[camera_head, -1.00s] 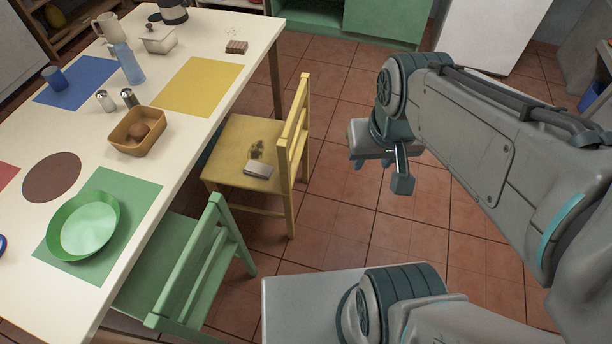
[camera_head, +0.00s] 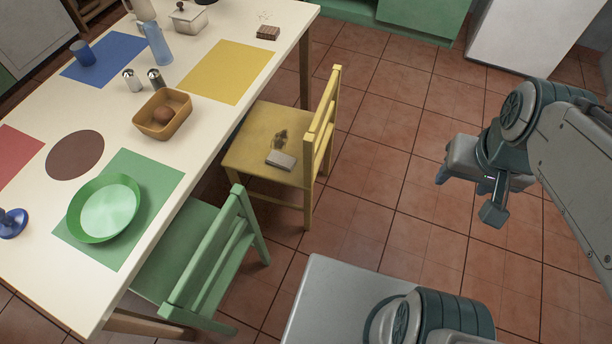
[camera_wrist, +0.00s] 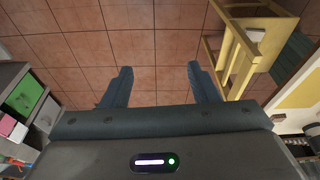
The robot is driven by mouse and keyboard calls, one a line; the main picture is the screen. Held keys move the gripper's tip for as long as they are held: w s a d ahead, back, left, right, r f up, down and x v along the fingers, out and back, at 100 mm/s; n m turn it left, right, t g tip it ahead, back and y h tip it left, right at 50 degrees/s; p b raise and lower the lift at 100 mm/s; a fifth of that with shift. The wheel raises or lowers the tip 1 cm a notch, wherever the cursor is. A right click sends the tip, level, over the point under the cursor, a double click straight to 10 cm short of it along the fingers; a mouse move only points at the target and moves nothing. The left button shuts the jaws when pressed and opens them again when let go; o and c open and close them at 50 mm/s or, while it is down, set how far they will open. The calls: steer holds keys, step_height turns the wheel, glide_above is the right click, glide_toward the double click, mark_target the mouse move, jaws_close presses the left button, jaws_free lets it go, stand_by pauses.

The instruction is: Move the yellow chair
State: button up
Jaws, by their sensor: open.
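The yellow chair (camera_head: 268,140) stands upright at the table's right side, its seat partly under the tabletop and its backrest facing the open floor. The yellow chair (camera_wrist: 240,60) shows there at the upper right, clear of the fingers.
A green chair (camera_head: 205,255) stands nearer along the same side of the white table (camera_head: 215,130). The table holds a green bowl (camera_head: 103,208), a tan dish (camera_head: 167,114) and several other items. Tiled floor (camera_head: 385,130) right of the yellow chair is clear.

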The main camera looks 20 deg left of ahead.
steer(key=w+a+f+n+g+h+b, duration=0.1)
steer(key=w+f+n+g+h+b, duration=0.25)
steer(key=f, duration=0.55)
steer(key=w+a+f+n+h+b, duration=0.1)
steer(key=w+f+n+h+b, duration=0.2)
steer(key=f+n+b, duration=0.5)
steer(key=n+t+y+b, duration=0.7)
steer(key=n+t+b, duration=1.2)
steer(key=n, duration=0.6)
glide_toward(307, 195)
steer(key=s, duration=0.3)
steer(key=shift+s+a+r+m+h, duration=0.15)
steer(key=shift+r+m+h, duration=0.1)
steer(key=shift+r, duration=0.05)
steer(key=w+b, duration=0.3)
steer(key=w, duration=1.1)
